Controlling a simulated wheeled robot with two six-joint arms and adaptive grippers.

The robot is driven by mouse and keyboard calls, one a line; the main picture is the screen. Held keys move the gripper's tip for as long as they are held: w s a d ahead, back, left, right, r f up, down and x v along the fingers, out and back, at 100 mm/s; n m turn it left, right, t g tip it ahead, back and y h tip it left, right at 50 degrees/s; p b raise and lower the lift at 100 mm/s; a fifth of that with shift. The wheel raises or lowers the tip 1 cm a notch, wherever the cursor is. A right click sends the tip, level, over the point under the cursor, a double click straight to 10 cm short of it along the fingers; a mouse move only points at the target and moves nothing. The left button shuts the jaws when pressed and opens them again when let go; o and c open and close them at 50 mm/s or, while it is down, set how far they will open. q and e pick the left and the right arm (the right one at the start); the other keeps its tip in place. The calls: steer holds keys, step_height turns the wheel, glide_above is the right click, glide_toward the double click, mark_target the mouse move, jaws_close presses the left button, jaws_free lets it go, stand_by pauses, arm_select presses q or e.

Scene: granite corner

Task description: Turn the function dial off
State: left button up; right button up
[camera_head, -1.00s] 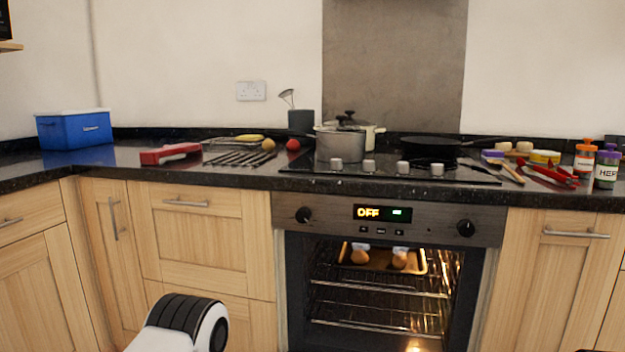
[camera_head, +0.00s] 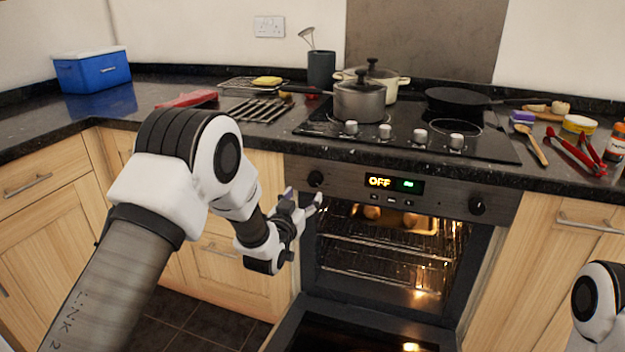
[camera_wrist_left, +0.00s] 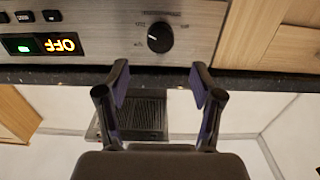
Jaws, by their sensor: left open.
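The oven's control panel (camera_head: 437,196) has a black round dial at each end. The left dial (camera_head: 315,178) also shows in the left wrist view (camera_wrist_left: 160,37), with small marks around it that I cannot read. The right dial (camera_head: 477,205) is at the other end. The display (camera_head: 394,184) between them reads OFF beside a green sign. My left gripper (camera_head: 304,198) is open and empty, just below and in front of the left dial, not touching it. In the left wrist view its two fingers (camera_wrist_left: 160,78) are spread apart, with the dial beyond and between them.
The oven door (camera_head: 345,325) hangs open below the panel, with racks and a tray (camera_head: 412,224) inside. Pots and a pan (camera_head: 458,100) stand on the hob above. Red tongs (camera_head: 575,153) lie at the right. Part of my right arm shows at bottom right.

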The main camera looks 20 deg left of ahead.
mark_target(314, 182)
arm_select(q)
steer(key=w, duration=0.7)
steer(key=shift+w+d+f+b, duration=0.2)
steer(key=shift+w+b, duration=0.1)
steer(key=shift+w, duration=0.1)
steer(key=shift+s, duration=0.1)
steer(key=c, duration=1.1)
